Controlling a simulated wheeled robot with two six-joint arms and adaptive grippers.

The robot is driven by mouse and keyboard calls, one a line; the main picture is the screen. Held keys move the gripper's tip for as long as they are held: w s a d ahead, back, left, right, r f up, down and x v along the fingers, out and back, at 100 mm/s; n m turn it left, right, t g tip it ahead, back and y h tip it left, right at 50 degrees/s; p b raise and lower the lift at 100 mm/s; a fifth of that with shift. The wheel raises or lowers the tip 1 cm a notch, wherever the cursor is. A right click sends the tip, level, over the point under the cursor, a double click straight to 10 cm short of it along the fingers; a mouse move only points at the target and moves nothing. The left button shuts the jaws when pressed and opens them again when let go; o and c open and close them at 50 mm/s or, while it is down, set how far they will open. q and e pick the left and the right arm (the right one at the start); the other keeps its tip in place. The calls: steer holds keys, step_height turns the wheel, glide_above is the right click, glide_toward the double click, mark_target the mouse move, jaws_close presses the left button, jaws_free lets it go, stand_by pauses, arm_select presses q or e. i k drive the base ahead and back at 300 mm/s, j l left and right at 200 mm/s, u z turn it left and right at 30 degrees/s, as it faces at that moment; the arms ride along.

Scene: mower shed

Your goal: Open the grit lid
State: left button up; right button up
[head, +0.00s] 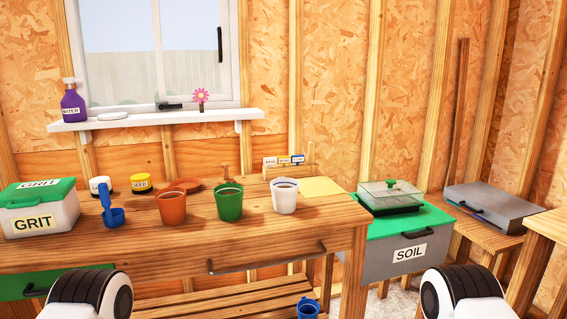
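The grit box (42,218) is a white box labelled GRIT, standing at the left end of the wooden bench. Neither of my grippers is in view; only rounded black-and-white parts of my arms show at the bottom edge, apart from the box.
On the bench (290,230), a blue scoop (112,216) stands beside the grit box, with orange (172,208), green (229,204) and white (285,197) pots further right. A grey soil bin (400,250) with a green lid stands right of the bench.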

mark_target(27, 194)
steer(key=u, duration=1.35)
